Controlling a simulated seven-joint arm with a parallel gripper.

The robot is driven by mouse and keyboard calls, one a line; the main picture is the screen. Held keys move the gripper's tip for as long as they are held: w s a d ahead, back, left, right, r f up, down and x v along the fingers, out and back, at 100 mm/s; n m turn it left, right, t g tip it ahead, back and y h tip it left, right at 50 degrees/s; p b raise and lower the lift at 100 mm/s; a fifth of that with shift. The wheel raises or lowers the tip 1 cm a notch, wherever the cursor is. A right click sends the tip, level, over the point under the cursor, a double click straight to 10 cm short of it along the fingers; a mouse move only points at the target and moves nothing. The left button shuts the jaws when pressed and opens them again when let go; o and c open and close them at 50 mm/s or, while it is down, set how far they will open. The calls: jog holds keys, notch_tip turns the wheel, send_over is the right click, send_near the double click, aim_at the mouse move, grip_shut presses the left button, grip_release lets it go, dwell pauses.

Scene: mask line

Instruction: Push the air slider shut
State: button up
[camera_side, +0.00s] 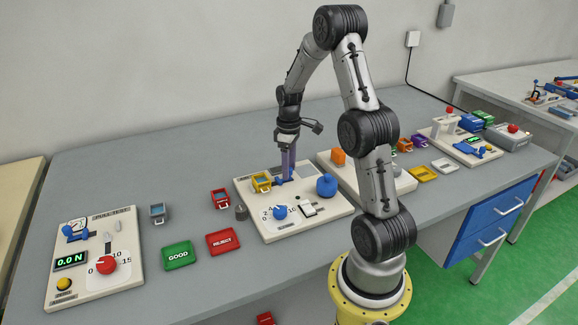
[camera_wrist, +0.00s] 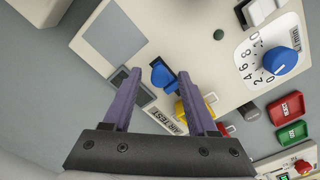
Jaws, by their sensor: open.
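The air test panel (camera_side: 258,225) is a cream board on the bench, and it fills much of the wrist view (camera_wrist: 190,30). A small blue piece, which looks like the air slider (camera_wrist: 162,75), sits at the panel's edge beside a grey plate. It is partly hidden behind the fingers in the side view (camera_side: 278,181). My gripper (camera_side: 288,178) points down over the panel with its purple fingers apart. In the wrist view my gripper (camera_wrist: 157,74) has the blue piece between its fingertips; I cannot tell whether they touch it.
A yellow clip-like part (camera_side: 261,182) stands close to the fingers. The panel also carries a dial with a blue knob (camera_side: 280,211), a white switch (camera_side: 308,207) and a blue bulb (camera_side: 327,185). Green GOOD (camera_side: 178,255) and red REJECT (camera_side: 223,241) trays lie left of it.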

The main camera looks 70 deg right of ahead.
grip_shut()
dwell(1.4)
